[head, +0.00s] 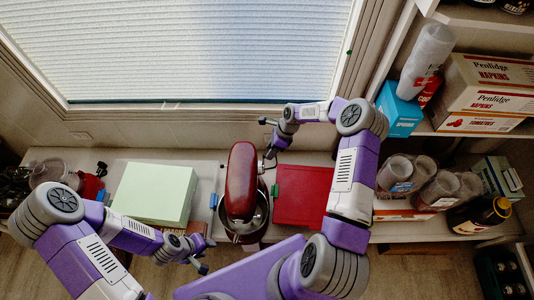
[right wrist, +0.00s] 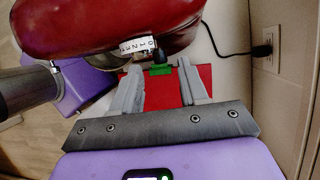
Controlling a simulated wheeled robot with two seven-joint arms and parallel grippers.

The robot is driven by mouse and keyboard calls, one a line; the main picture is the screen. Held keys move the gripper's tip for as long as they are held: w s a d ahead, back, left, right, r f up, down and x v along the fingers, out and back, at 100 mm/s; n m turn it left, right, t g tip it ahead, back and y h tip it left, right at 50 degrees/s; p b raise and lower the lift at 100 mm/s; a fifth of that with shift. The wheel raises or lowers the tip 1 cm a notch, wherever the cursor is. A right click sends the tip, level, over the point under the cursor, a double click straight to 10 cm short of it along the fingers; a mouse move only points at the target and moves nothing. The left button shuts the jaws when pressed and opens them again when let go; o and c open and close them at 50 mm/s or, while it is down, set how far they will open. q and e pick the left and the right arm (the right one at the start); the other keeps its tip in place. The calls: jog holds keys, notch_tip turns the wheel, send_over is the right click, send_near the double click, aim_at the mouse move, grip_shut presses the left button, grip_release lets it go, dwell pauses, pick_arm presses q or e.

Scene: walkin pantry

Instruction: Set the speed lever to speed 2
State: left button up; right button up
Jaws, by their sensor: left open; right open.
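The red stand mixer (head: 241,180) stands on the counter below the window, with its steel bowl (head: 258,215) under the head. In the right wrist view the mixer head (right wrist: 100,25) fills the top. A white speed scale (right wrist: 138,45) with small numbers is on its side, and a small dark lever knob (right wrist: 159,57) seems to sit near the 0 end. My right gripper (head: 267,138) is open beside the mixer head; its fingers (right wrist: 159,68) are on either side of the knob's area, and contact cannot be told. My left gripper (head: 200,263) is open and empty, low at the counter's front.
A red box (head: 303,196) with a green clip lies right of the mixer. A pale green box (head: 155,193) is to the left. A cable runs to a wall outlet (right wrist: 265,50).

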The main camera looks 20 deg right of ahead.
aim_at(263, 166)
jog(key=shift+b+x, duration=0.35)
jog(key=shift+x, duration=1.35)
jog(key=shift+c, duration=0.3)
grip_shut()
